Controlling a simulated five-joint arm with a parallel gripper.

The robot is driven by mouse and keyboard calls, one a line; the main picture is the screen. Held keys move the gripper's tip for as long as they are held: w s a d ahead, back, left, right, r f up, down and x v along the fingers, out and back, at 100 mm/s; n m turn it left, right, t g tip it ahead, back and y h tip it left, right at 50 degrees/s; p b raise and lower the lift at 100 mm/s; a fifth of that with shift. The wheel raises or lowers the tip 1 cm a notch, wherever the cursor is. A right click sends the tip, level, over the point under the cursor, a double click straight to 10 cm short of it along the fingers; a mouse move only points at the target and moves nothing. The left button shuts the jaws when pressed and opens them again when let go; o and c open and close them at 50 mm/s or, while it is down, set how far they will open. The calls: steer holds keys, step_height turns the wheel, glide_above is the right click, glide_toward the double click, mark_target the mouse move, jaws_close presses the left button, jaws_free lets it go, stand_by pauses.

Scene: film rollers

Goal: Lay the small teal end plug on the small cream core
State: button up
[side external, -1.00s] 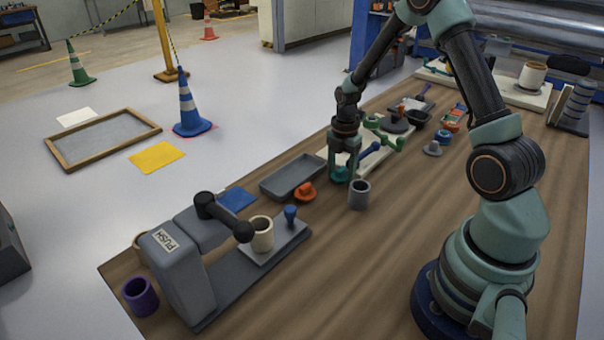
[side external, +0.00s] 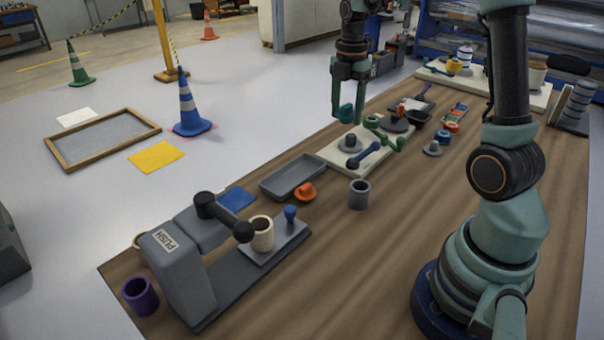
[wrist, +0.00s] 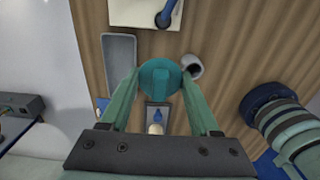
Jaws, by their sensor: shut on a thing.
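My gripper (side external: 346,118) is shut on the teal end plug (wrist: 160,78), which is round with a raised grip bar. The plug also shows between the fingertips in the side view (side external: 348,112), held high above the cream board. A cream core (side external: 262,233), an open upright cylinder, stands on the plate of the grey press at the front left. It is well below and to the left of my gripper. In the wrist view part of a cream core (wrist: 155,129) shows just beyond the gripper's body.
The grey press (side external: 183,265) has a black-knobbed lever near the cream core. A blue plug (side external: 290,214) stands beside that core. A grey tray (side external: 293,177), an orange plug (side external: 305,192) and a grey core (side external: 359,194) lie between board (side external: 335,157) and press.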

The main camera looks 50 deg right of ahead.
steer(key=shift+r, duration=0.6)
steer(key=shift+a+r, duration=0.2)
steer(key=s+a+f+n, duration=0.1)
steer(key=a+f+n, duration=0.15)
steer(key=a, duration=1.25)
steer(key=a+f+n, duration=0.2)
steer(key=a+n, duration=0.2)
steer(key=a, duration=1)
steer(key=shift+s+a+f, duration=0.1)
steer(key=shift+a+f, duration=0.05)
steer(key=shift+f, duration=3.75)
steer(key=o, duration=1.4)
